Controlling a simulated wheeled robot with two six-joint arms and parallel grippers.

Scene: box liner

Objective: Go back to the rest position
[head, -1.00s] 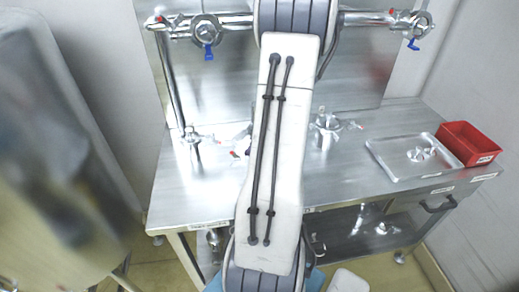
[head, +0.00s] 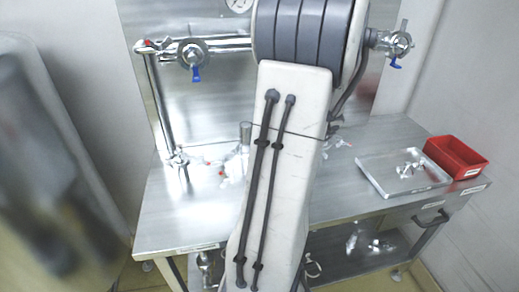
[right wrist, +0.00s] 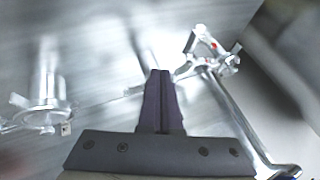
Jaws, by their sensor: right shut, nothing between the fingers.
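My right gripper (right wrist: 160,78) shows in the right wrist view with its two dark fingers together and nothing between them. It points toward a blurred steel surface with metal fittings around it. In the head view one of my arms, pale with two dark cables, fills the middle and hides part of the steel table (head: 375,225). No gripper can be made out in the head view. My left gripper is not in view.
A steel pipe with a blue-handled valve (head: 193,55) runs along the back panel. A metal tray (head: 402,176) and a red bin (head: 455,157) stand at the table's right. In the right wrist view, a valve fitting (right wrist: 210,52) is right of the fingers, and another (right wrist: 45,105) is left.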

